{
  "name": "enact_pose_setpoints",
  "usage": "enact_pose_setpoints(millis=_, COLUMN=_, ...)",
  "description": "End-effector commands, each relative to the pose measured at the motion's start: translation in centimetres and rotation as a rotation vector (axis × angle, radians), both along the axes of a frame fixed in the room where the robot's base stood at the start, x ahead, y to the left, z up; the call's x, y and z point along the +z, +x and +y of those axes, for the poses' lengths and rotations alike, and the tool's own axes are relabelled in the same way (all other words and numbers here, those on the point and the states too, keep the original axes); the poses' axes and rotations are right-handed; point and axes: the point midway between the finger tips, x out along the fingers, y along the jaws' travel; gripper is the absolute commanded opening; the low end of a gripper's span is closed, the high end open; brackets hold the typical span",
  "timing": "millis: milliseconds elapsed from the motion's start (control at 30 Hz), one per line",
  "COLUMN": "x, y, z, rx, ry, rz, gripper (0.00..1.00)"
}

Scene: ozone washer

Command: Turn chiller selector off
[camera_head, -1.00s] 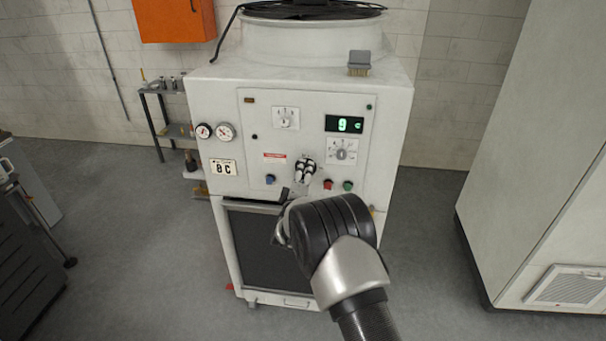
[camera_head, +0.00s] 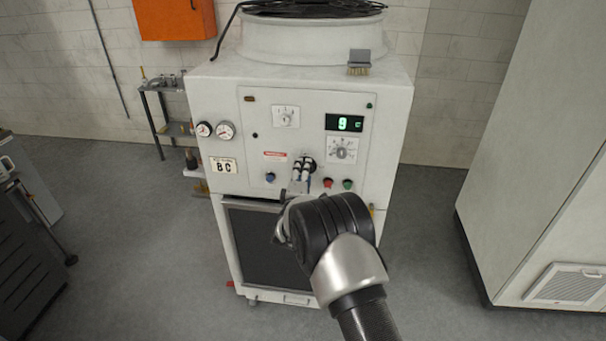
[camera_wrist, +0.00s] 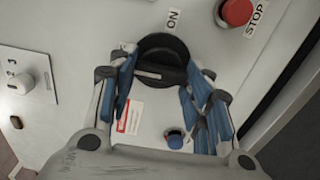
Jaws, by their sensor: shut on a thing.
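The chiller selector is a black round rotary switch with a raised bar handle (camera_wrist: 160,73) in the wrist view. An "ON" label sits above it, and another label at its left is mostly hidden by a finger. In the head view the selector's dark edge (camera_head: 317,163) shows beside my fingers on the white chiller front (camera_head: 225,100). My gripper (camera_wrist: 160,80) has its blue-padded fingers on both sides of the handle and is shut on it. In the head view my gripper (camera_head: 302,166) reaches the panel, and my wrist hides part of the lower front.
A red STOP button (camera_wrist: 236,11) is close to the selector, and a blue button (camera_wrist: 175,139) lies near the fingers. A temperature dial (camera_head: 343,151), a green display (camera_head: 345,123) and two gauges (camera_head: 225,130) are on the panel. A white cabinet (camera_head: 540,150) stands right.

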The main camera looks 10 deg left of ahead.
Motion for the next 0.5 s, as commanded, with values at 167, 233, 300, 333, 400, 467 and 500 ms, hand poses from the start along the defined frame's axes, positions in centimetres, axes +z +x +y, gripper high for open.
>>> enact_pose_setpoints(millis=167, x=0.02, y=0.01, z=-0.01, rx=0.0, ry=-0.002, rz=-0.001, gripper=0.54)
enact_pose_setpoints(millis=233, x=0.02, y=0.01, z=-0.01, rx=0.0, ry=-0.001, rz=0.0, gripper=0.58)
enact_pose_setpoints(millis=300, x=0.02, y=0.01, z=-0.01, rx=0.0, ry=-0.001, rz=0.0, gripper=0.63)
enact_pose_setpoints(millis=333, x=0.02, y=0.0, z=-0.01, rx=0.0, ry=-0.001, rz=0.0, gripper=0.65)
enact_pose_setpoints(millis=400, x=0.02, y=0.0, z=-0.01, rx=0.0, ry=-0.001, rz=0.0, gripper=0.66)
enact_pose_setpoints(millis=467, x=0.01, y=0.0, z=-0.01, rx=0.0, ry=0.0, rz=0.0, gripper=0.66)
enact_pose_setpoints(millis=500, x=0.01, y=0.0, z=-0.01, rx=0.0, ry=0.0, rz=0.0, gripper=0.66)
